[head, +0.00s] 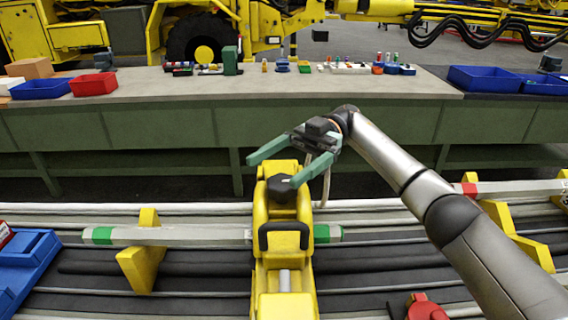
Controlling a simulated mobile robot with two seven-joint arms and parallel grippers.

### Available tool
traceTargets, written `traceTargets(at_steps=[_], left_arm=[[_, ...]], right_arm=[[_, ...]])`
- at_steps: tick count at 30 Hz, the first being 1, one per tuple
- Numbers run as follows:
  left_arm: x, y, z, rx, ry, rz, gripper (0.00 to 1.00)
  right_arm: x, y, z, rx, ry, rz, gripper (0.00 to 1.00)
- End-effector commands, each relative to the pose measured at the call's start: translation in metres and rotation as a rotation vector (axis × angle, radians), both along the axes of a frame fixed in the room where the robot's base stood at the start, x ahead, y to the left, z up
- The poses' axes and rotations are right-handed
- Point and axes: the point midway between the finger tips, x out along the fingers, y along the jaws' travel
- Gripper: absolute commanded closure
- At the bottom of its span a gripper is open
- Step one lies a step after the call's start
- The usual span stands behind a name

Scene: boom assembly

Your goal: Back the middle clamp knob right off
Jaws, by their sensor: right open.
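The middle clamp is a yellow block (285,262) standing across the long grey bar (190,236) in the middle of the head view. Its knob (281,189) is black and sits near the top of the clamp. A black handle (284,235) is on the near side. My right gripper (272,174) reaches in from the right, with its two green fingers spread wide over the top of the clamp. The right fingertip is close to the knob; I cannot tell if it touches. The gripper holds nothing visible. My left gripper does not show.
Yellow supports stand at left (142,262) and right (515,236) beside the rails. A blue bin (28,266) is at the lower left and a red object (424,308) at the bottom. Behind, a workbench (250,92) carries bins and small parts. Yellow machinery stands beyond it.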

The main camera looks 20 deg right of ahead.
Motion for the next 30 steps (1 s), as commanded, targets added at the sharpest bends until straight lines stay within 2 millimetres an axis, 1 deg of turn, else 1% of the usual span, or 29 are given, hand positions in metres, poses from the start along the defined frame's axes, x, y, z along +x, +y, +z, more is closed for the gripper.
traceTargets(at_steps=[5, 14, 30], left_arm=[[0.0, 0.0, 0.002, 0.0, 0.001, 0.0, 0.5], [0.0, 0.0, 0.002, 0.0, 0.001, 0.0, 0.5], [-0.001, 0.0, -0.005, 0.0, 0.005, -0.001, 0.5]], right_arm=[[-0.016, 0.003, 0.015, -0.002, 0.002, 0.003, 0.03], [-0.048, 0.012, 0.054, -0.004, 0.0, 0.003, 0.03], [-0.118, 0.033, 0.086, -0.003, 0.003, 0.003, 0.03]])
